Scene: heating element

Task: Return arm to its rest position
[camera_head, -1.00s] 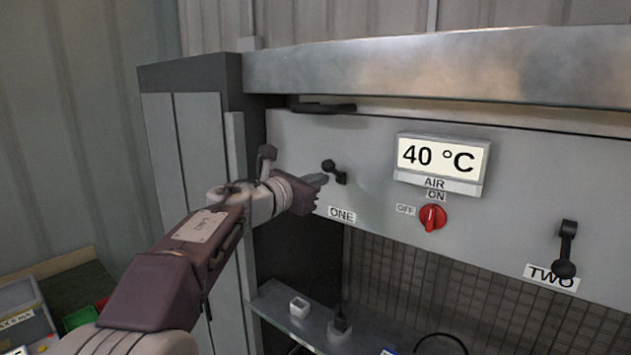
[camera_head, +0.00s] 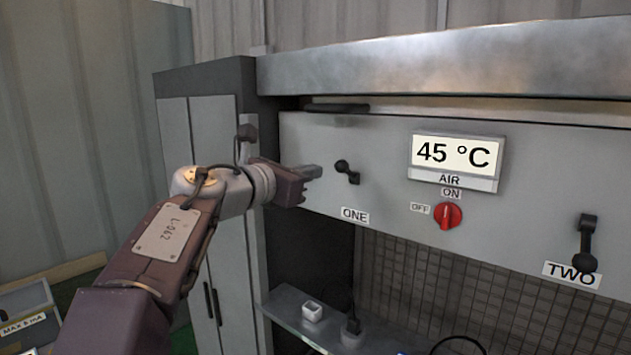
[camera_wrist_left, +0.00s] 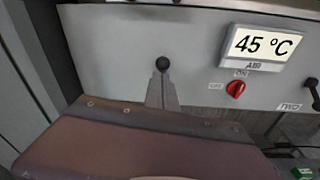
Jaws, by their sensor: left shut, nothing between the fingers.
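My left arm comes in from the left in the head view, and its gripper (camera_head: 311,171) is shut and empty. The fingertips point right, a little left of and apart from the black lever ONE (camera_head: 346,171) on the grey panel (camera_head: 390,195). In the left wrist view the closed fingers (camera_wrist_left: 162,90) point up the picture, with the lever's round knob (camera_wrist_left: 163,64) just past their tips. My right gripper is not in view.
A display (camera_head: 455,154) reads 45 °C. Lever TWO (camera_head: 586,244) hangs downward at right. A shelf (camera_head: 290,310) holds a small white cup (camera_head: 312,311). Cabinet doors (camera_head: 200,130) stand behind my arm.

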